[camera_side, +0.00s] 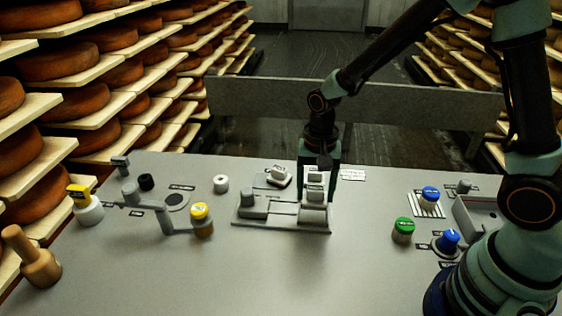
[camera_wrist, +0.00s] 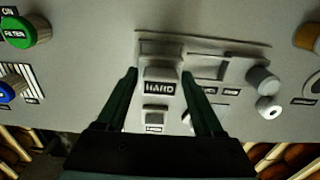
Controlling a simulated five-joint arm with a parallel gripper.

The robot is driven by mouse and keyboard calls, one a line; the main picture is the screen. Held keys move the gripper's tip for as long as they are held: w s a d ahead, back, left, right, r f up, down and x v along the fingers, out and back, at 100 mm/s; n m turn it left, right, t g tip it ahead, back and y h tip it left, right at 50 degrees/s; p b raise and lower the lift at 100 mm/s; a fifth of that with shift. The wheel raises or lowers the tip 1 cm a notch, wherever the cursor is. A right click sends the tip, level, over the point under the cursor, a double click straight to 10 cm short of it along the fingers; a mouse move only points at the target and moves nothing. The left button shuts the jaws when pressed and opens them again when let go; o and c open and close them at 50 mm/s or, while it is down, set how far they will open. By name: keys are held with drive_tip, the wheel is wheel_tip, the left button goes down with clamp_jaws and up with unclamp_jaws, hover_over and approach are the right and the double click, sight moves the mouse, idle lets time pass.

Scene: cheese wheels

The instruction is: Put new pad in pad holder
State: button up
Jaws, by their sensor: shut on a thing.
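My gripper (camera_side: 318,188) points down over the right part of a grey fixture board in the side view. In the wrist view my gripper (camera_wrist: 160,75) has its two dark green fingers on either side of a pale block labelled HARD (camera_wrist: 160,74), and is shut on it. In the side view this block (camera_side: 315,179) shows pale between the fingers. I cannot tell whether the held block touches the board.
A small pale block (camera_side: 280,172) on a plate lies behind the board. A white ring (camera_side: 221,184) stands at its left. Green (camera_side: 403,227) and blue (camera_side: 447,238) knobs stand right. The front middle table is clear.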

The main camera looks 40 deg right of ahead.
sight(314, 203)
drive_tip(key=shift+f, duration=2.05)
drive_tip(key=shift+f, duration=0.3)
drive_tip(key=shift+f, duration=0.3)
drive_tip(key=o, duration=1.4)
drive_tip(key=shift+s, duration=0.1)
wheel_tip(314, 203, up, 13)
drive_tip(key=shift+r, duration=0.1)
drive_tip(key=shift+s+d+r+n+t, duration=0.95)
drive_tip(key=shift+s+r+n, duration=0.5)
drive_tip(key=shift+r, duration=0.3)
drive_tip(key=shift+s+d+r+n+t, duration=0.95)
drive_tip(key=shift+s+r+n, duration=0.3)
drive_tip(key=shift+r+n, duration=0.45)
drive_tip(key=shift+s+d+r+n+t, duration=0.95)
drive_tip(key=shift+s+r+n, duration=0.4)
drive_tip(key=shift+r, duration=0.5)
